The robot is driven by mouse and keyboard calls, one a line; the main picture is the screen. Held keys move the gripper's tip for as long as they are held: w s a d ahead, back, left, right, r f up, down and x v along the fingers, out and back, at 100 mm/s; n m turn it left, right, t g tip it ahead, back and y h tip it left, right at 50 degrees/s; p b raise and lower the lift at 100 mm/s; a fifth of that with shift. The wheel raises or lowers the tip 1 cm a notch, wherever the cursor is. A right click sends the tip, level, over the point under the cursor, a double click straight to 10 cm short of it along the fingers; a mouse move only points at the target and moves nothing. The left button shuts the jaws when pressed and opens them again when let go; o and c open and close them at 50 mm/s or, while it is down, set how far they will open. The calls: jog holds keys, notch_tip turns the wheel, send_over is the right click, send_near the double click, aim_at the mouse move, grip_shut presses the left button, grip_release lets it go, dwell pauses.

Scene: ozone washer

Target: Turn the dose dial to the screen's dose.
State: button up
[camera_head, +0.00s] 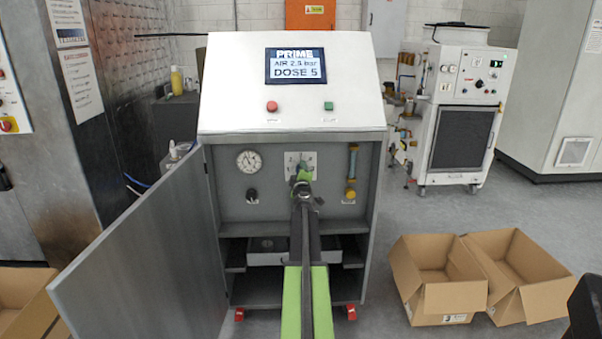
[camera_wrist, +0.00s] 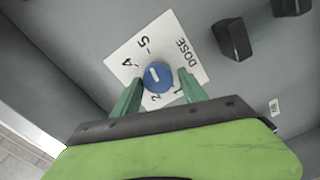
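The screen (camera_head: 295,66) on the cabinet reads PRIME, an AIR value in bar, and DOSE 5. The dose dial is a round blue knob (camera_wrist: 158,77) on a white scale plate (camera_wrist: 118,52) with the word DOSE and numbers including 2, 4 and 5. A white line on the knob slants up and left, toward the side with 4 and 5. My gripper (camera_wrist: 160,82) is open, with one green finger on each side of the knob; small gaps seem to show. In the head view my gripper (camera_head: 303,178) hides the dial and part of the plate (camera_head: 293,151).
A gauge (camera_head: 249,160) and black knob (camera_head: 252,195) sit left of the dial, a yellow-ended tube (camera_head: 351,170) right. Dark knobs (camera_wrist: 232,40) show in the wrist view. The cabinet door (camera_head: 150,265) stands open at left. Open cardboard boxes (camera_head: 440,300) lie at right.

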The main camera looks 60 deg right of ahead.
jog(key=shift+o, duration=0.8)
jog(key=v, duration=1.7)
jog(key=shift+s+a, duration=0.15)
